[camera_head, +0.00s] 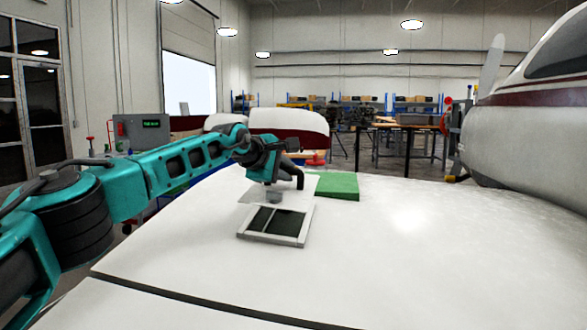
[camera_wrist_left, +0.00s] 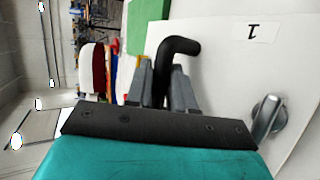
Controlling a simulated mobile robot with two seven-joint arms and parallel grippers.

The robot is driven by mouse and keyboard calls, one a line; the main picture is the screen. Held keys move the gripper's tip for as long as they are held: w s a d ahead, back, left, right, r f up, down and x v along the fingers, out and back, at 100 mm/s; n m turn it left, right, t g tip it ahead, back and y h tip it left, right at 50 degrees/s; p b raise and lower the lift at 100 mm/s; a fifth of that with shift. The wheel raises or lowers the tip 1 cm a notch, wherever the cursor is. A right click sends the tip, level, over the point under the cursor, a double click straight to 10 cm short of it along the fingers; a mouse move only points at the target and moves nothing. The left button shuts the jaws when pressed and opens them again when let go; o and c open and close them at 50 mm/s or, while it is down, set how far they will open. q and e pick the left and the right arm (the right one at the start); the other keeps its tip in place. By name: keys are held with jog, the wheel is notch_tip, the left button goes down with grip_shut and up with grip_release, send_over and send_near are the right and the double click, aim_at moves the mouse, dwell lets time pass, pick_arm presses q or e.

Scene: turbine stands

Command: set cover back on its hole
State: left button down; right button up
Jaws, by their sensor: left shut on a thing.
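My left gripper (camera_head: 284,170) is shut on the black bent handle (camera_wrist_left: 180,46) of a white cover (camera_head: 256,194), seen beyond the hole in the head view. The left wrist view shows the handle between the grey fingers (camera_wrist_left: 163,88), a label reading 1 (camera_wrist_left: 262,31) and a metal latch (camera_wrist_left: 267,117) on the cover. The rectangular hole (camera_head: 271,222) is dark inside, with a pale frame and a divider, in the white wing surface. The cover's near edge is close to the frame's far edge; I cannot tell the height between them. My right gripper is not in view.
A green block (camera_head: 338,186) lies on the white wing (camera_head: 420,250) right of the cover. The wing is clear to the right and in front. An aircraft body (camera_head: 530,130) stands at the right. Tables and shelves are far behind.

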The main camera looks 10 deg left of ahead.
aim_at(281, 188)
pick_arm(q)
jog(key=shift+a+f+b, duration=0.1)
jog(key=shift+f+b, duration=0.35)
jog(key=shift+f, duration=0.1)
jog(key=shift+w+f+b, duration=0.1)
jog(key=shift+f+b, duration=0.4)
jog(key=shift+f, duration=0.3)
jog(key=shift+w+a+f, duration=0.1)
jog(key=shift+a+f, duration=0.05)
jog(key=shift+f, duration=0.75)
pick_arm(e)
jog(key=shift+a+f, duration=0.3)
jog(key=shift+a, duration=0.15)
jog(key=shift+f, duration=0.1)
pick_arm(q)
jog(key=shift+a+f, duration=0.1)
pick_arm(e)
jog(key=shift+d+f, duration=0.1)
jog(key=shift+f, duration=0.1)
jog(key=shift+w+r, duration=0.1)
